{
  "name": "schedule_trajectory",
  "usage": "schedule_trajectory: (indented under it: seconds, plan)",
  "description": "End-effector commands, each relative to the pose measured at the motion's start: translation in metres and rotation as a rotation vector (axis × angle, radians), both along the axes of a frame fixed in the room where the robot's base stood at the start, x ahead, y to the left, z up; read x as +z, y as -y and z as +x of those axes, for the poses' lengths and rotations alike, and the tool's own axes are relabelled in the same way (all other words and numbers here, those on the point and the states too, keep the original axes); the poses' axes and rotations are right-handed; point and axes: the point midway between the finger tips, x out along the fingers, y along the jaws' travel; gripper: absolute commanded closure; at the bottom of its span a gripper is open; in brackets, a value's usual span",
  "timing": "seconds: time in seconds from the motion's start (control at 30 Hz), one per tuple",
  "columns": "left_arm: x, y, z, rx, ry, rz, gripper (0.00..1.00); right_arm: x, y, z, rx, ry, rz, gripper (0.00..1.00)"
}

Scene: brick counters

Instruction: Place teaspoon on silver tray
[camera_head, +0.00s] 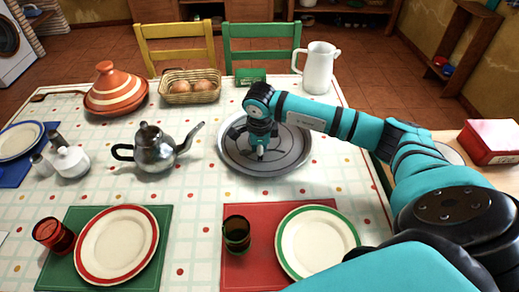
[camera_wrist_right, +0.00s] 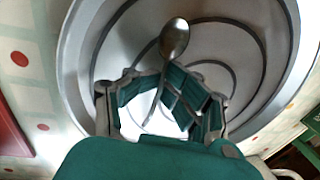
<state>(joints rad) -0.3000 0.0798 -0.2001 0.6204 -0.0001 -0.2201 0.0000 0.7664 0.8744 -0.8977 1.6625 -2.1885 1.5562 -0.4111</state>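The teaspoon (camera_wrist_right: 174,38) is silver, with its bowl toward the top of the right wrist view and its thin handle running down between my fingers. My right gripper (camera_wrist_right: 164,76) has its fingertips closed together at the handle near the bowl. In the head view my right gripper (camera_head: 260,150) points down over the silver tray (camera_head: 228,157), a round ringed tray on the table. The tray also fills much of the right wrist view (camera_wrist_right: 110,40). I cannot tell whether the spoon touches it. My left gripper is not in view.
A silver teapot (camera_head: 155,150) stands left of the tray. A white pitcher (camera_head: 319,68) and a bread basket (camera_head: 190,87) are behind. A dark cup (camera_head: 236,235) and a green-rimmed plate (camera_head: 317,243) sit in front on a red mat (camera_head: 250,267).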

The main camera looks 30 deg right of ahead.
Motion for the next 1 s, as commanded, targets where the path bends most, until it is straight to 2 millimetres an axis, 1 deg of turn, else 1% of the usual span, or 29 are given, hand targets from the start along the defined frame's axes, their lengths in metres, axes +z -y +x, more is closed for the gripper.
schedule_trajectory:
  seconds: [0.03, 0.23, 0.37, 0.43, 0.47, 0.5, 0.8, 0.9, 1.0]
  plan:
    - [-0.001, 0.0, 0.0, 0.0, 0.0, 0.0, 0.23, -0.004, -0.001, -0.003, 0.002, -0.01, 0.0, 0.71]
    - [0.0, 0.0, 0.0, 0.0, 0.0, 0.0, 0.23, -0.002, -0.001, -0.002, 0.001, -0.009, 0.001, 0.71]
    - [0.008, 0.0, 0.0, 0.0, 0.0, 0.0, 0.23, 0.007, -0.001, -0.002, 0.002, -0.007, 0.0, 0.71]
    - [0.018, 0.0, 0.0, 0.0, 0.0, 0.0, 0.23, 0.018, -0.001, -0.001, 0.001, -0.004, 0.001, 0.71]
    - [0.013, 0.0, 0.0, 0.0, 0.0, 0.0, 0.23, 0.02, -0.001, -0.001, 0.002, 0.0, 0.001, 0.71]
    - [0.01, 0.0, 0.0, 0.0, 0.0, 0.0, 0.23, 0.027, -0.001, -0.002, 0.001, 0.001, 0.0, 0.71]
    - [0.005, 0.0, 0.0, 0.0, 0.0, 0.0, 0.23, 0.095, -0.007, -0.009, 0.001, 0.006, 0.0, 0.71]
    - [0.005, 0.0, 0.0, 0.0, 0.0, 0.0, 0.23, 0.112, -0.008, -0.012, 0.001, 0.004, -0.001, 0.71]
    - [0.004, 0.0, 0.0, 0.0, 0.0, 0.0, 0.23, 0.123, -0.009, -0.013, 0.0, 0.003, 0.001, 0.71]
